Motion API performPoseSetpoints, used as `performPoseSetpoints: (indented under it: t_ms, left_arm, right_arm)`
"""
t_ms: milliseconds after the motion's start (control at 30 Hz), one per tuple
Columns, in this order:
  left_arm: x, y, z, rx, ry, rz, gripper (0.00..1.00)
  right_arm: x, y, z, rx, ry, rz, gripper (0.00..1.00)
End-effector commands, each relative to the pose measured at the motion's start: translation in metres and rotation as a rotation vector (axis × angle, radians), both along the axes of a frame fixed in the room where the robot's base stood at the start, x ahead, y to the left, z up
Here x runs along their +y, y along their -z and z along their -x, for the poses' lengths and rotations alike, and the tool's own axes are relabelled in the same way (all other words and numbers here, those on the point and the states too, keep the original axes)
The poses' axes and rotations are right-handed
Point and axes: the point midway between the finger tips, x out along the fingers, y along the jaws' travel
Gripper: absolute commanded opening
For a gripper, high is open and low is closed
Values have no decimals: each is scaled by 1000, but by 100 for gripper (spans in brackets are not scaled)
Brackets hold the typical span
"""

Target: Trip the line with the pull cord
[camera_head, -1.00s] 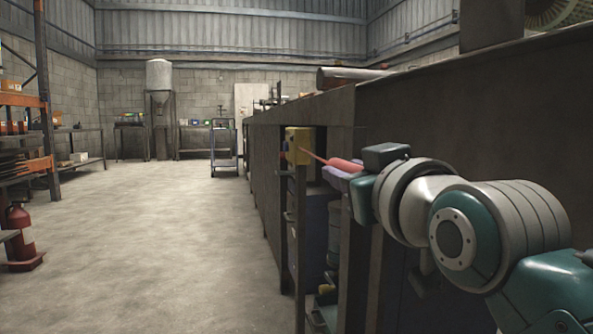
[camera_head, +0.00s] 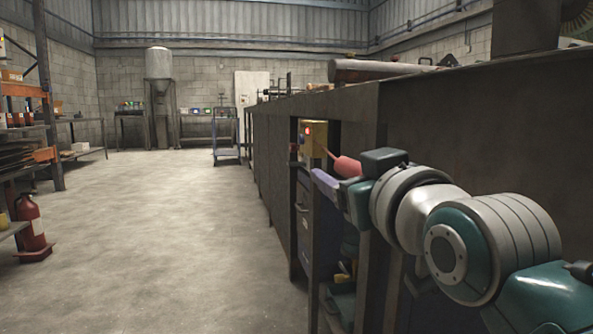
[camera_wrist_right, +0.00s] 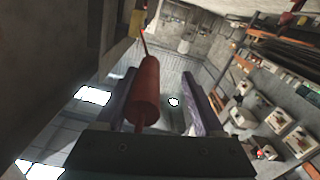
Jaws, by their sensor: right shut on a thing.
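The pull cord's red handle (camera_head: 347,166) hangs from a thin red cord that runs to a yellow switch box (camera_head: 314,139) on the side of the long dark machine. A red light glows on the box. My right gripper (camera_head: 335,180), with purple fingers, is at the handle and shut on it. In the right wrist view the handle (camera_wrist_right: 146,88) lies between the fingers, close against the left one, and the cord leads up to the yellow box (camera_wrist_right: 138,18). My left gripper is not in view.
The long machine (camera_head: 440,110) fills the right side, with an open frame and drawers (camera_head: 303,222) below the box. A fire extinguisher (camera_head: 31,223) and shelving stand at the left. A blue cart (camera_head: 226,140) stands farther back. The floor between is clear.

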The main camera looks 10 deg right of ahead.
Motion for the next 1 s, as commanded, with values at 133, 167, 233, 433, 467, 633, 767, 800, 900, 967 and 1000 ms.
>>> performPoseSetpoints:
  t_ms: [133, 167, 233, 433, 467, 633, 767, 800, 900, 967, 1000]
  left_arm:
    - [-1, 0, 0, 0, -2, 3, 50]
    - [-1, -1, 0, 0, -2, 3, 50]
    - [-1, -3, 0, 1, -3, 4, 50]
    - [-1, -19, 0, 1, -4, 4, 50]
    - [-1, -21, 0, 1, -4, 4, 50]
    - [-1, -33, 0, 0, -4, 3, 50]
    - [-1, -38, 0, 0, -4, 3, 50]
    - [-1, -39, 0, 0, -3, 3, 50]
    - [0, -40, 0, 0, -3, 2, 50]
    - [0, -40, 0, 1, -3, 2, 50]
    - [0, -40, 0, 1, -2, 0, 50]
  right_arm:
    - [1, -1, 0, -3, -3, -1, 64]
    - [1, -1, 1, -3, -3, -1, 64]
    - [1, -2, 4, -3, -3, -1, 64]
    - [0, -3, 33, 4, -2, -2, 64]
    - [-1, -3, 39, 5, -3, -2, 64]
    - [-2, -2, 70, 5, -2, -1, 64]
    - [-3, -1, 87, 5, -2, 0, 64]
    - [-3, -1, 91, 4, -2, 0, 64]
    - [-4, 0, 97, 4, -2, 0, 64]
    - [-4, 0, 99, 1, -2, 0, 64]
    - [-4, 0, 100, 0, -2, 0, 64]
